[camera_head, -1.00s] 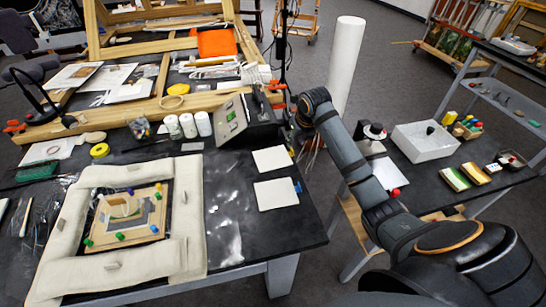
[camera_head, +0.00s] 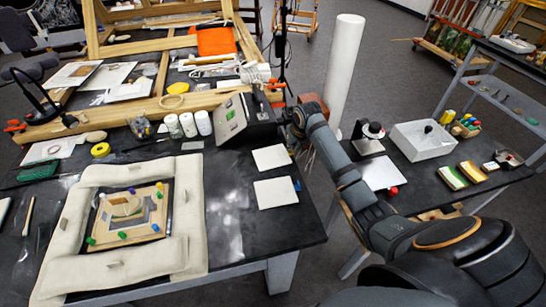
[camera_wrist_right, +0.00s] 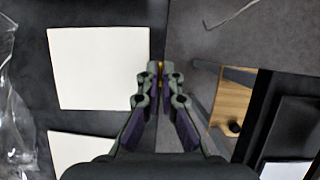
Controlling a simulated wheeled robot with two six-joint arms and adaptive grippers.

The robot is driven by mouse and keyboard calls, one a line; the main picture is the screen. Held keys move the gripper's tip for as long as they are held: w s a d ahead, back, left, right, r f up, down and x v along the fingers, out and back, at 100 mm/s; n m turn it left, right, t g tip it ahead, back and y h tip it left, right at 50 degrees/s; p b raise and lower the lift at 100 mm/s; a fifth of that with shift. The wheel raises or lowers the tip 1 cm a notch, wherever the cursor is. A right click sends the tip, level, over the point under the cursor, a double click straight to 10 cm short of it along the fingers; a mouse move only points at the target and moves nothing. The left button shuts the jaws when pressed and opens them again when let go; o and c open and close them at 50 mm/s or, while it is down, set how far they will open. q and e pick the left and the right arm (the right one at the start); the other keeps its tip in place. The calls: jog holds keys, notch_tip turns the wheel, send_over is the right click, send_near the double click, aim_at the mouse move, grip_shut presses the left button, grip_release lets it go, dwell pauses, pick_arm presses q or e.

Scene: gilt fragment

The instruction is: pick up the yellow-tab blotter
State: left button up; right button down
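The yellow-tab blotter (camera_head: 271,158) is the upper of two white squares lying flat near the table's right edge. It fills the upper left of the right wrist view (camera_wrist_right: 98,68). My right gripper (camera_wrist_right: 158,68) is at its right edge, with the fingertips nearly together and a bit of yellow tab between them. In the head view my right gripper (camera_head: 292,139) is small and partly hidden by its wrist, beside the blotter's tab corner. The second white blotter (camera_head: 276,193), with a blue tab, lies just below. My left gripper is not in view.
A padded cream frame (camera_head: 190,225) surrounds a gilt fragment board on the left. A tilted panel on a dark box (camera_head: 262,130) stands behind the blotters. White jars (camera_head: 188,125) are further left. A side table with a white tray (camera_head: 422,142) stands right, across a gap.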

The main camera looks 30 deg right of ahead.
aim_at(283, 160)
dwell(0.3)
jog(key=shift+r+b, duration=0.3)
jog(key=shift+r, duration=0.3)
jog(key=s+a+r+p, duration=0.1)
jog(key=s+a+r, duration=0.4)
jog(key=a+r, duration=0.7)
jog(key=shift+a, duration=0.55)
